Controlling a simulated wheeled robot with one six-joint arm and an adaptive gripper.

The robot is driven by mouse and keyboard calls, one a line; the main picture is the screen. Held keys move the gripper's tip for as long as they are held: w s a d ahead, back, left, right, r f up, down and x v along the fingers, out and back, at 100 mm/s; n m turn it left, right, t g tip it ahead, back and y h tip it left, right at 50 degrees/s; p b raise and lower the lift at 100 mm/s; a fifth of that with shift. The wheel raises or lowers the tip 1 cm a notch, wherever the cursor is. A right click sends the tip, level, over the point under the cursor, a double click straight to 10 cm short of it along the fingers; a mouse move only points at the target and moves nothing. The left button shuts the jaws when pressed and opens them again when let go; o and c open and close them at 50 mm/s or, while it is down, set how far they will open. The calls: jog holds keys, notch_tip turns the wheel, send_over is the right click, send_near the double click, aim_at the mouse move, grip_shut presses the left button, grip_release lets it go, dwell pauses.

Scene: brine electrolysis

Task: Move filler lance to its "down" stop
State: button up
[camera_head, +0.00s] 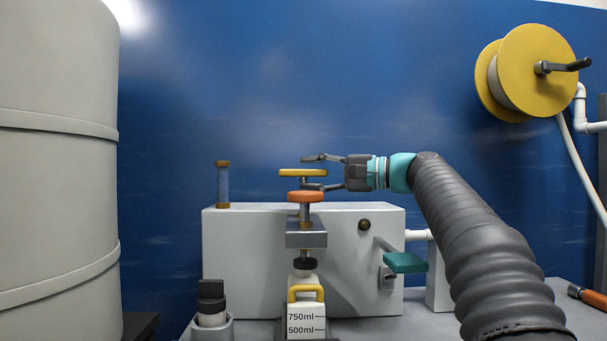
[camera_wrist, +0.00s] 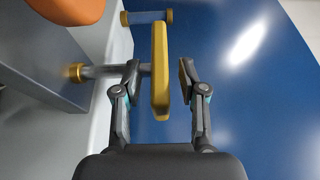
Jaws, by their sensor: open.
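A yellow disc handle (camera_head: 303,172) tops a steel stem that rises from a brass collar on a grey block (camera_head: 306,240); I take this as the filler lance. An orange disc (camera_head: 305,196) shows just below it. My gripper (camera_head: 318,172) comes in from the right, fingers open, one above and one below the yellow disc's level. In the wrist view, the yellow disc (camera_wrist: 160,72) stands edge-on between the open fingertips (camera_wrist: 160,78), with a gap to the upper-side finger; contact with the lower-side finger is unclear. The stem (camera_wrist: 115,71) passes by that finger.
A bottle marked 750ml and 500ml (camera_head: 306,318) stands under the block. A white box (camera_head: 245,255) is behind, with a blue glass tube (camera_head: 223,187) on top and a teal lever (camera_head: 405,262). A large grey tank (camera_head: 60,180) stands left, a yellow reel (camera_head: 537,70) right.

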jog(key=shift+x, duration=1.1)
grip_shut()
jog(key=shift+f, duration=0.1)
